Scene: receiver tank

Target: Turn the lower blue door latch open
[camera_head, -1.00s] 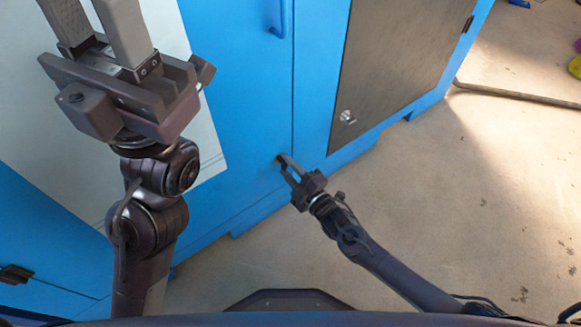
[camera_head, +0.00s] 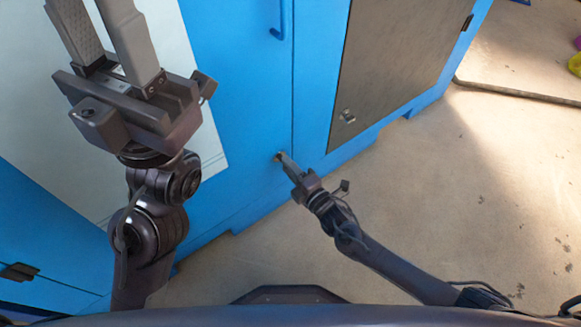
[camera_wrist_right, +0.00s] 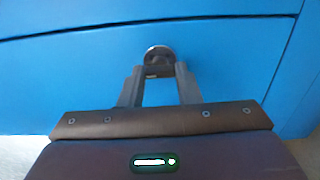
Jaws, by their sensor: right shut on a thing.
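The lower latch (camera_head: 279,157) is a small round metal fitting low on the blue door (camera_head: 250,100), beside the vertical seam. In the right wrist view the latch (camera_wrist_right: 160,54) sits between the fingertips. My right gripper (camera_head: 284,160) is shut on it, and the fingers hide part of it. In the head view this gripper shows nearly edge-on, so its two fingers overlap. My left gripper (camera_head: 100,20) is raised at the upper left, away from the latch. Its fingers are apart with a narrow gap; their tips are cut off by the frame.
A blue handle (camera_head: 279,22) is higher on the door. A white panel (camera_head: 110,140) lies behind my left arm. The concrete floor (camera_head: 450,190) at right is mostly clear.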

